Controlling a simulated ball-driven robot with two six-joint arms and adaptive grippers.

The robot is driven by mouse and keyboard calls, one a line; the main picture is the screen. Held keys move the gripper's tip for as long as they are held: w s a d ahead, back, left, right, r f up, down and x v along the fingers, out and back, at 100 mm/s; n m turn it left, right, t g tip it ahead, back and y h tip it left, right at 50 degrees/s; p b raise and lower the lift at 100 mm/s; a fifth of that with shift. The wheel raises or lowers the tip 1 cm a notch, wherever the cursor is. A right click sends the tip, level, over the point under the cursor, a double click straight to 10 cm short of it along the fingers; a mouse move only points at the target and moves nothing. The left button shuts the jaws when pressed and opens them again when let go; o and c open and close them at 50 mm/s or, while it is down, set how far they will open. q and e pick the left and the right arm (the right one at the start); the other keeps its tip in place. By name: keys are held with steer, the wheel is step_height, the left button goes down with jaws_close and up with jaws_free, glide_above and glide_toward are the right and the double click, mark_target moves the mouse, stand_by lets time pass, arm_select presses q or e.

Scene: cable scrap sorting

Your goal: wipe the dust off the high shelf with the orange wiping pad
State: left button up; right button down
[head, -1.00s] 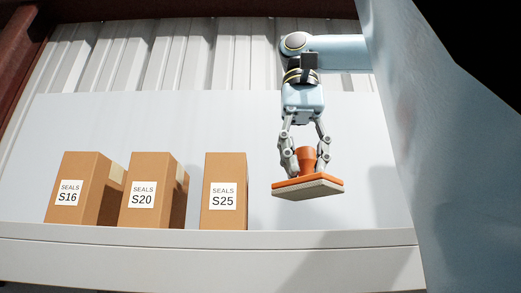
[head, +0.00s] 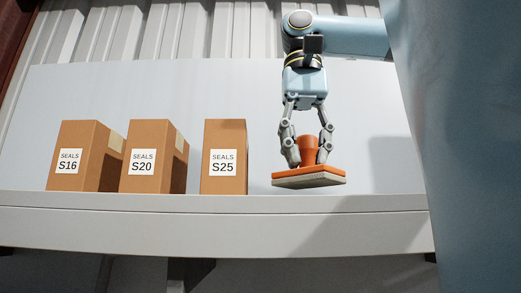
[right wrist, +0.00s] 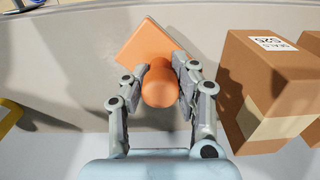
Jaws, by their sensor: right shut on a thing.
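The orange wiping pad (head: 309,177) has an upright orange handle, an orange top and a grey underside. My right gripper (head: 307,155) is shut on the handle from above. The pad is over the high shelf (head: 150,228), just above its front edge in the head view. I cannot tell whether it touches the shelf. In the right wrist view the fingers (right wrist: 160,80) grip the handle from both sides, with the pad plate (right wrist: 148,44) beyond, over the shelf's surface (right wrist: 60,60). I cannot make out the dust clearly. My left gripper is not in view.
Three cardboard boxes stand on the shelf left of the pad: S16 (head: 80,150), S20 (head: 150,150) and S25 (head: 223,150), the closest. A white panel (head: 250,90) stands behind. Something yellow (right wrist: 9,115) shows in the right wrist view.

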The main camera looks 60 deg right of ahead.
steer(key=shift+f+b, duration=0.7)
steer(key=shift+f, duration=0.3)
